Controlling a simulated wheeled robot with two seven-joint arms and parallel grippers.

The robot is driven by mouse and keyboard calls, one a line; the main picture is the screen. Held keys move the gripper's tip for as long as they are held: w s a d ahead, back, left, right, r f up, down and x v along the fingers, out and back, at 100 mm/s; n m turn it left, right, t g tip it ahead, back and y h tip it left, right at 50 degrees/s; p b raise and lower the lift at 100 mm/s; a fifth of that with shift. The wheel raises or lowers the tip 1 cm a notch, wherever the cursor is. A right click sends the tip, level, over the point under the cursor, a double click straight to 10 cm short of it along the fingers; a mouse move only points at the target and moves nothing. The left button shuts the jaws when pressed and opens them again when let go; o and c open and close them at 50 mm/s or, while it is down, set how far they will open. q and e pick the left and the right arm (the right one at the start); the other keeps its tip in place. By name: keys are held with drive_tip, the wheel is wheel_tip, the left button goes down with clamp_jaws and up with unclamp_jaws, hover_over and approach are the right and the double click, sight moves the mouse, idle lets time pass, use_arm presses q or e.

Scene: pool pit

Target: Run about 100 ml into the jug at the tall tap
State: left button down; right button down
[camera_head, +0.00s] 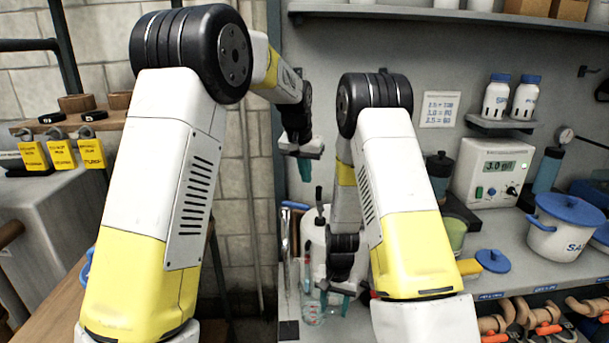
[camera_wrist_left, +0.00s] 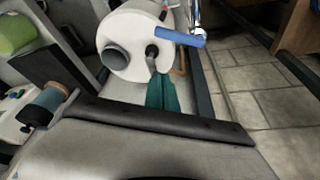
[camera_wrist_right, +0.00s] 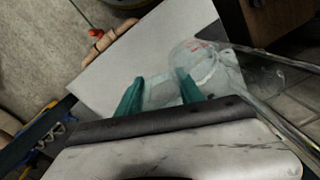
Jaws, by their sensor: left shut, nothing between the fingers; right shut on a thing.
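The clear glass jug (camera_head: 312,313) stands low at the bench's left end; it also shows in the right wrist view (camera_wrist_right: 222,72). My right gripper (camera_head: 336,300) is shut on the jug's clear side or handle, its teal fingers (camera_wrist_right: 160,93) apart around it. My left gripper (camera_head: 304,168) is shut and empty, above the white tank (camera_head: 318,222).
Tiled floor (camera_wrist_left: 280,105) shows beside the bench.

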sight(295, 207)
use_arm(q)
wheel_tip(295, 207, down, 6)
drive_tip(key=s, duration=0.1)
drive_tip(key=shift+s+a+f, duration=0.2)
drive_tip(key=shift+s+a, duration=0.15)
drive_tip(key=shift+a, duration=0.05)
drive_tip(key=shift+s, duration=0.1)
idle(0.4)
